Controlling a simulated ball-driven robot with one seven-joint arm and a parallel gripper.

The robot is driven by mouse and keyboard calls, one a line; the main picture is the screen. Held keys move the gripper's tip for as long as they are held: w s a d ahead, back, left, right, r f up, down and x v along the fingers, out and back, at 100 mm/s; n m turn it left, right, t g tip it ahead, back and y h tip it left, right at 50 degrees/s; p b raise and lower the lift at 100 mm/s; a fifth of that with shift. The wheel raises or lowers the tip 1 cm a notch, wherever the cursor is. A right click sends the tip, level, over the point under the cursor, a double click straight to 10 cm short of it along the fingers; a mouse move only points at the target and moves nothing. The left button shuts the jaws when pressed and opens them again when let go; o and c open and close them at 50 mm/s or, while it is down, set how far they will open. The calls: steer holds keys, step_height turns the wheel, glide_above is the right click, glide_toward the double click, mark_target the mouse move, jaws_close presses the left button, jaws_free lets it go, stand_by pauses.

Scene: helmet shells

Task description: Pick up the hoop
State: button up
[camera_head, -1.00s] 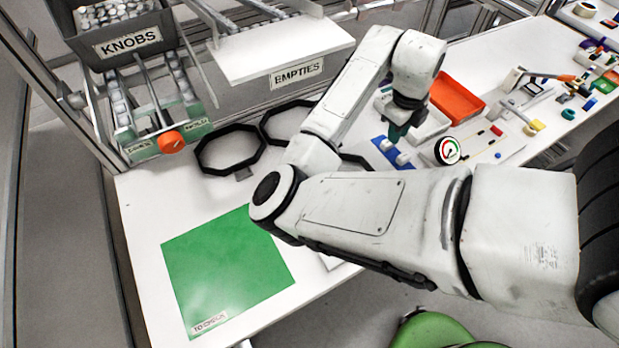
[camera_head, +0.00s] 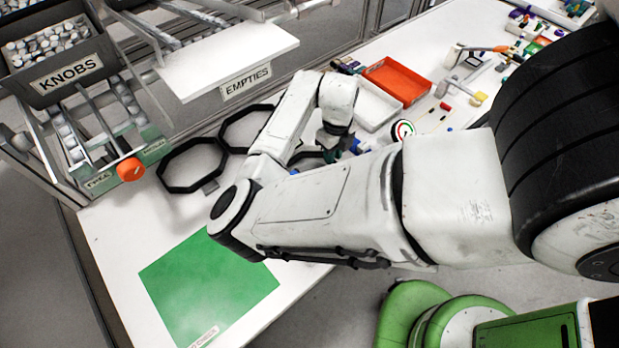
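Black octagonal hoops lie on the white table. The left hoop (camera_head: 163,172) lies flat in full view. A second hoop (camera_head: 224,130) lies behind it to the right, partly covered by my arm. A third hoop (camera_head: 300,156) shows only in part behind my forearm. My gripper (camera_head: 338,142) points down near the right side of this third hoop. Its fingertips are mostly hidden by my arm, so I cannot tell whether they are open, or whether they touch the hoop.
A green mat (camera_head: 205,285) labelled "TO CHECK" lies at the front left. An orange tray (camera_head: 398,80) and a white tray (camera_head: 376,108) stand right of my gripper. A KNOBS bin (camera_head: 70,72) and the EMPTIES shelf (camera_head: 225,62) stand at the back. Small parts crowd the right side.

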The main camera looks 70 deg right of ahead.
steer(key=shift+f, duration=1)
jaws_close()
